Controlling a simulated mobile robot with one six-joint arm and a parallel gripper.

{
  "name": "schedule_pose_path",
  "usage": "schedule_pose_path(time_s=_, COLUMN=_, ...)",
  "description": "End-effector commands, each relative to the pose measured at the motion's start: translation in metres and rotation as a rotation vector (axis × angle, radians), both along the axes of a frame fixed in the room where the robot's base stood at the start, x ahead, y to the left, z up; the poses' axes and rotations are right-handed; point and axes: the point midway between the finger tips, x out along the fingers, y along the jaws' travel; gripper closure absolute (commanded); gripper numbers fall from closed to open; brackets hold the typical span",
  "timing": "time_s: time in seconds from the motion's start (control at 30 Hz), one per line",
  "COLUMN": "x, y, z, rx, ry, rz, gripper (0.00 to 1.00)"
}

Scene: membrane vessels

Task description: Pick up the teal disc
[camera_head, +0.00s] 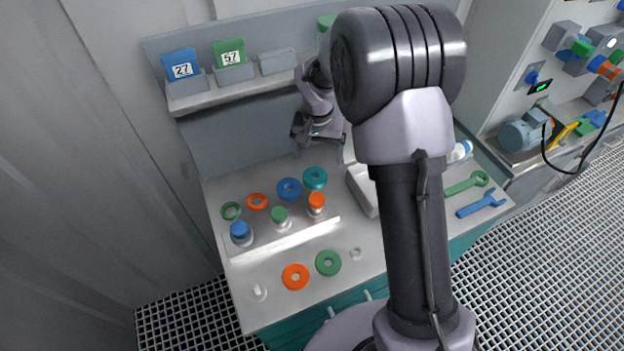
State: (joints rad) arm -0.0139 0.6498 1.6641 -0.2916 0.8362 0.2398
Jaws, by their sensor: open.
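The teal disc (315,178) is a thick ring with a dark centre hole. It lies on the bench toward its back, at the right end of a row of rings, just right of a blue ring (289,190). My gripper (318,138) is above and behind the teal disc in the picture, near the back panel, and apart from it. It is open, with nothing seen between the fingers. My arm covers the right middle of the bench.
Capped vessels with blue (240,232), green (280,217) and orange (317,203) tops stand in front of the rings. An orange ring (295,277) and a green ring (328,263) lie nearer the front. A grey tray (362,190) is right of the teal disc. A shelf (215,97) holds numbered cards.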

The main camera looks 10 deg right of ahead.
Motion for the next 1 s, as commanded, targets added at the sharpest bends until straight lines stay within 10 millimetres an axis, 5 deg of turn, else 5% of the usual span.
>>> schedule_pose_path(time_s=0.1, x=0.003, y=-0.001, z=-0.030, rx=0.000, ry=0.002, rz=0.000, gripper=0.10)
schedule_pose_path(time_s=0.33, x=0.005, y=0.000, z=-0.052, rx=0.000, ry=0.001, rz=0.000, gripper=0.10)
schedule_pose_path(time_s=0.53, x=0.010, y=0.002, z=-0.091, rx=0.001, ry=0.001, rz=-0.002, gripper=0.10)
schedule_pose_path(time_s=0.73, x=0.011, y=0.002, z=-0.092, rx=0.001, ry=-0.001, rz=-0.001, gripper=0.10)
schedule_pose_path(time_s=1.0, x=0.011, y=0.002, z=-0.092, rx=0.001, ry=-0.001, rz=-0.001, gripper=0.59)
